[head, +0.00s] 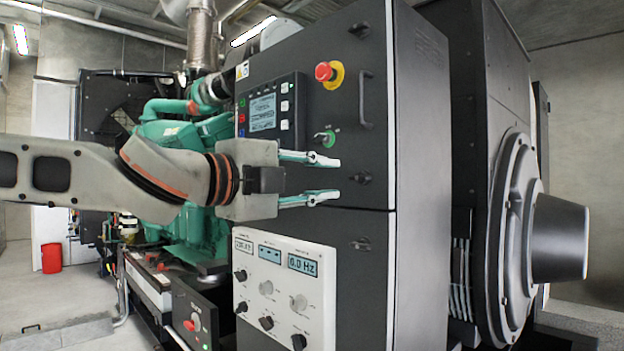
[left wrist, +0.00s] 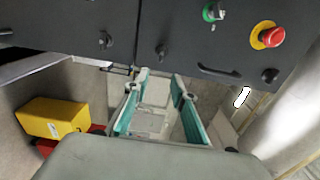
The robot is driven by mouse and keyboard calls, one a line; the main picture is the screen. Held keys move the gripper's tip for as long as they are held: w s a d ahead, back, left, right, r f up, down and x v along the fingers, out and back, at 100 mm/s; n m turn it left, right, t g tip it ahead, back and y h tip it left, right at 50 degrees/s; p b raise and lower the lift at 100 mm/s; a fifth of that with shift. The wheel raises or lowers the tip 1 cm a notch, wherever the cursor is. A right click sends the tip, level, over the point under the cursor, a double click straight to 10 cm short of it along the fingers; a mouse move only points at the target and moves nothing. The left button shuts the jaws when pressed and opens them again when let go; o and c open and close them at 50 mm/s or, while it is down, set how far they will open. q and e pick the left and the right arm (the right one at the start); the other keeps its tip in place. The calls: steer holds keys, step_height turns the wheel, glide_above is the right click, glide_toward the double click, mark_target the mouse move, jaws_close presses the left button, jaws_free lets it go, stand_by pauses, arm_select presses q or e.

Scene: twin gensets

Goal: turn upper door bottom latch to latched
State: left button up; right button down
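The upper door (head: 345,140) of the dark cabinet is closed. Its bottom latch (head: 361,178) is a small black knob near the door's lower right corner, just above the seam. It also shows in the left wrist view (left wrist: 162,50), above the fingertips. I cannot tell its exact turn angle. My left gripper (head: 325,178) is open and empty, its two teal fingers pointing right toward the latch. In the left wrist view the fingertips (left wrist: 161,82) are apart, with nothing between them, and no contact with the latch shows. My right gripper is out of view.
The upper door also carries a red emergency stop (head: 326,73), a bar handle (head: 366,100), a green key switch (head: 326,138) and a top latch (head: 360,30). A lower door latch (head: 361,243) sits below the seam. A white control panel (head: 285,290) projects below my gripper.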

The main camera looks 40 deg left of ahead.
arm_select(q)
steer(key=shift+s+a, duration=0.1)
steer(key=shift+s, duration=1.05)
